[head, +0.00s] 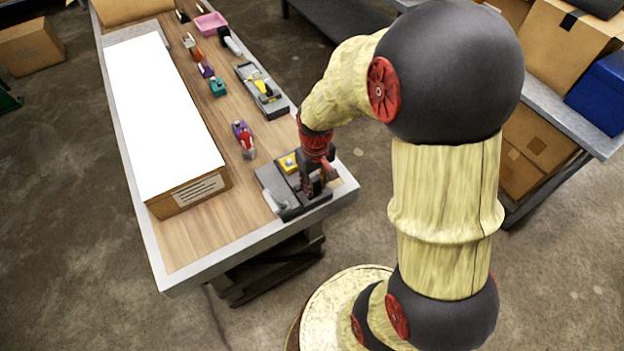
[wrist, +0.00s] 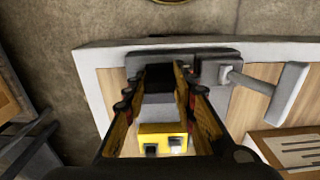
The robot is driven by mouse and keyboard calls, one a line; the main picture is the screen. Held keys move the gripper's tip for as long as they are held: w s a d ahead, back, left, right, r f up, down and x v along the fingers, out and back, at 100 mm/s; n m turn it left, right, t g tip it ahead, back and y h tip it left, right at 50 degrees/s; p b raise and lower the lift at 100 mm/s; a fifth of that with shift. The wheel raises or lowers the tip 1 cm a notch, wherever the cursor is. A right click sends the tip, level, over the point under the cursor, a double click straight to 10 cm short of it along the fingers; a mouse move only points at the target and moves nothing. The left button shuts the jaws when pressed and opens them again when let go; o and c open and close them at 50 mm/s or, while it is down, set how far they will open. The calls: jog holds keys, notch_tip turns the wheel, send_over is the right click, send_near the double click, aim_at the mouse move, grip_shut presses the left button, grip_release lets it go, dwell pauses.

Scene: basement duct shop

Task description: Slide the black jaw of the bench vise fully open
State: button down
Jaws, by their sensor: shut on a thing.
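The bench vise (head: 270,182) sits at the near right corner of the workbench, a dark grey body with a yellow block (head: 288,163) on it. My gripper (head: 316,182) reaches down onto its right part and hides much of it. In the wrist view, my gripper (wrist: 160,82) has a finger on each side of the vise's black jaw (wrist: 159,74) and is shut on it. A grey block and the yellow block (wrist: 163,130) show nearer the camera, between the fingers. The grey T-shaped handle (wrist: 290,92) sticks out at the right. The exact finger contact is partly hidden.
A long white-topped carton (head: 160,110) lies along the workbench's (head: 215,225) left side. Small tools and a grey device with a yellow part (head: 262,88) lie farther back. Cardboard boxes (head: 560,45) and a blue bin (head: 600,92) stand on another table at right.

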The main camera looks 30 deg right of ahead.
aim_at(316, 186)
jog(key=shift+s, duration=0.2)
jog(key=c, duration=1.5)
grip_release()
jog(key=shift+o, duration=0.2)
notch_tip(316, 186, up, 12)
